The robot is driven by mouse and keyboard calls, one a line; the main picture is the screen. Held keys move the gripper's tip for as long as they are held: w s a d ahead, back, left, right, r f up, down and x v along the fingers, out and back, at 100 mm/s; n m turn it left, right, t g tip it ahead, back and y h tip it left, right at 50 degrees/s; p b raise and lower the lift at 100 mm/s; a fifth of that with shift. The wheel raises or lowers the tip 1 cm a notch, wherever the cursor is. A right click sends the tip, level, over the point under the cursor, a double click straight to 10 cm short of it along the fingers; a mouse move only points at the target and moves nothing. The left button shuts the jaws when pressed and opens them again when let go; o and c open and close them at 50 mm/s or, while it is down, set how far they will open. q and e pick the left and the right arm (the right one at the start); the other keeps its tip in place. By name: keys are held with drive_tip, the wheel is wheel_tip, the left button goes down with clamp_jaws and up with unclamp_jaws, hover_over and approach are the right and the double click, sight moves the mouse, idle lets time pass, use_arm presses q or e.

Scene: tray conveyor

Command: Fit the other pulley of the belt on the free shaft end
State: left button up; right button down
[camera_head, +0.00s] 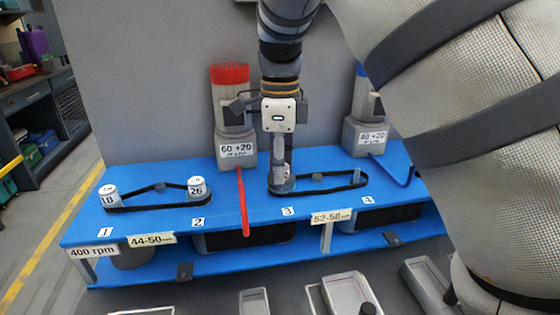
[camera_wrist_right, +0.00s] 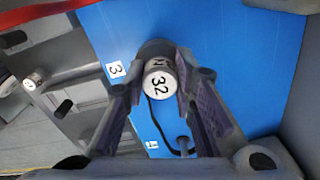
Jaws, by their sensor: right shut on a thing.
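My right gripper (camera_head: 281,178) reaches down over position 3 of the blue bench and is shut on a light pulley marked 32 (camera_wrist_right: 158,82). In the right wrist view the pulley sits between the two fingers (camera_wrist_right: 160,90). In the head view the gripper mostly hides it, so its seating on the shaft cannot be told. A black belt (camera_head: 340,187) runs from this pulley past a small grey roller (camera_head: 317,177) to the post at position 4 (camera_head: 357,176). That post also shows in the wrist view (camera_wrist_right: 183,142). My left gripper is not in view.
Pulleys 18 (camera_head: 109,193) and 26 (camera_head: 197,186) stand at positions 1 and 2 with a belt around them. A red-topped unit (camera_head: 231,110) with a red lever (camera_head: 242,203) stands left of my gripper. Grey trays (camera_head: 350,295) lie in front.

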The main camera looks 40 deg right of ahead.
drive_tip(key=shift+f, duration=0.6)
drive_tip(key=c, duration=1.2)
unclamp_jaws()
drive_tip(key=shift+c, duration=0.2)
wheel_tip(320, 180, up, 12)
